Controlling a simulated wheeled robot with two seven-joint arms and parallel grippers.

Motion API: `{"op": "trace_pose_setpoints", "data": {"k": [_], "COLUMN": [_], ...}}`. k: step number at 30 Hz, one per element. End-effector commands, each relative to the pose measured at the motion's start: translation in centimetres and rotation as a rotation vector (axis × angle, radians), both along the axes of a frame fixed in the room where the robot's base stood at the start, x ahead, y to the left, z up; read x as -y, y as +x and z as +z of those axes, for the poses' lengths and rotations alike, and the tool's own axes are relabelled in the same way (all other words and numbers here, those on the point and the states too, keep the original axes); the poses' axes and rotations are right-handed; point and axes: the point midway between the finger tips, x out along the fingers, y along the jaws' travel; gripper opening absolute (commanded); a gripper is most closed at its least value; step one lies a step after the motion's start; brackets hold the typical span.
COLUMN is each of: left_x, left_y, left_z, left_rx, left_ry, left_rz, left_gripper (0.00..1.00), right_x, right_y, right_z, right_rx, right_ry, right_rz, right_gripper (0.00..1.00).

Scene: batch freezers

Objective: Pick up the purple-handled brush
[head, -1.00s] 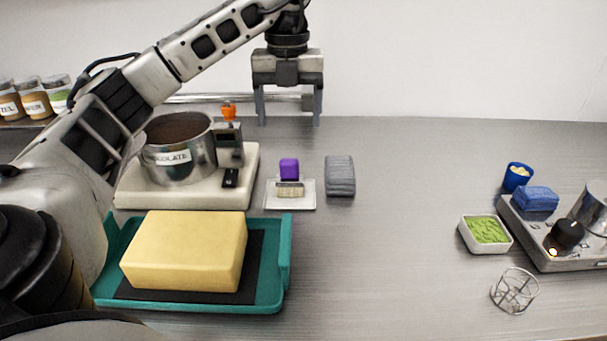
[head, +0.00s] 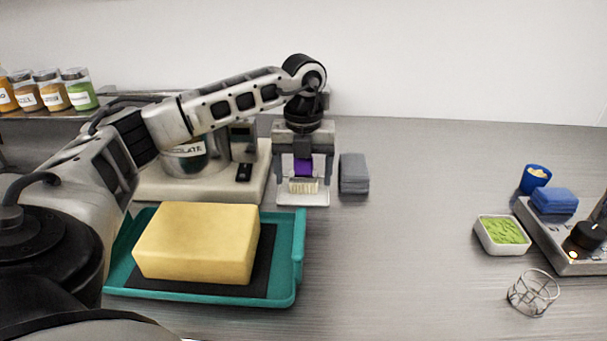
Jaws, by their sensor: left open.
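The purple-handled brush (head: 303,168) stands on a small white tray (head: 316,199), with its purple handle up and its pale bristles down. My left gripper (head: 303,190) is open and points down over the brush. Its two fingers stand on either side of the brush, and the purple handle shows between them. I cannot tell whether the fingers touch it. The top of the handle is hidden by the gripper body. My right gripper is not in view.
A folded grey cloth (head: 354,174) lies just right of the tray. A chocolate pot on a pale base (head: 205,186) stands to the left. A teal tray (head: 297,262) with a yellow block (head: 197,243) is in front. The counter's middle is clear.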

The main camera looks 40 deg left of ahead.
Motion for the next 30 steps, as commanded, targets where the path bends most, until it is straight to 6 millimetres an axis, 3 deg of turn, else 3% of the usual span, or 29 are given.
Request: {"op": "trace_pose_setpoints", "data": {"k": [6,11,12,23,30], "left_x": [0.0,0.0,0.0,0.0,0.1], "left_y": [0.0,0.0,0.0,0.1,0.2], "left_z": [-0.1,-0.1,-0.1,0.3,2.9], "left_rx": [0.000,0.000,0.000,0.002,0.006], "left_ry": [0.000,0.000,0.000,-0.001,-0.001], "left_rz": [0.000,0.000,0.000,0.000,-0.001], "left_gripper": [0.76,0.32,0.28,0.28,0.28], "right_x": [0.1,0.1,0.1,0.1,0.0], "right_y": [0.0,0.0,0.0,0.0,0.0], "right_z": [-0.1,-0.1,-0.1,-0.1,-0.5], "right_rx": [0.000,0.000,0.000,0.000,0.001], "right_ry": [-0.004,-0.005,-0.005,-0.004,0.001], "right_rz": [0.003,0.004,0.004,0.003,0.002], "right_gripper": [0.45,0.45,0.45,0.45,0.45]}}
